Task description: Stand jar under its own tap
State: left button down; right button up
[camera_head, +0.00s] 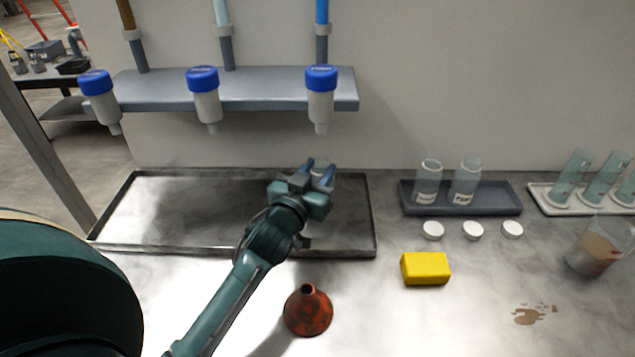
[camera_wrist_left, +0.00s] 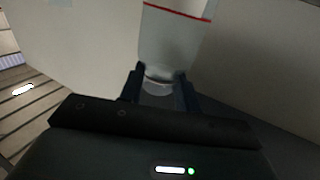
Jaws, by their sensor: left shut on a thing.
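My left gripper (camera_head: 320,168) is shut on a clear jar (camera_wrist_left: 172,45), over the back right part of the steel tray (camera_head: 180,247). In the left wrist view the jar shows a red line, and the fingers (camera_wrist_left: 160,88) close around its narrow end. In the head view the gripper hides nearly all of the jar. The right tap (camera_head: 320,107) is above the gripper; the middle tap (camera_head: 207,107) and left tap (camera_head: 104,108) hang to its left. All three have blue caps with lettering I cannot read. My right gripper is not in view.
Two labelled jars (camera_head: 427,184) stand in a dark rack (camera_head: 500,200) at right, with three white lids (camera_head: 473,231) before it. A yellow block (camera_head: 426,268), red funnel (camera_head: 308,312), brown-filled beaker (camera_head: 594,252) and brown spill (camera_head: 534,314) are on the bench. The tray's left is clear.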

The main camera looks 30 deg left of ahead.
pick_arm(q)
jog(key=shift+f, duration=1.75)
jog(key=shift+f, duration=0.2)
jog(key=c, duration=1)
grip_release()
jog(key=shift+r, duration=0.1)
jog(key=shift+r, duration=0.25)
jog(key=s+b, duration=0.1)
jog(key=s, duration=1.1)
jog(key=shift+d, duration=0.35)
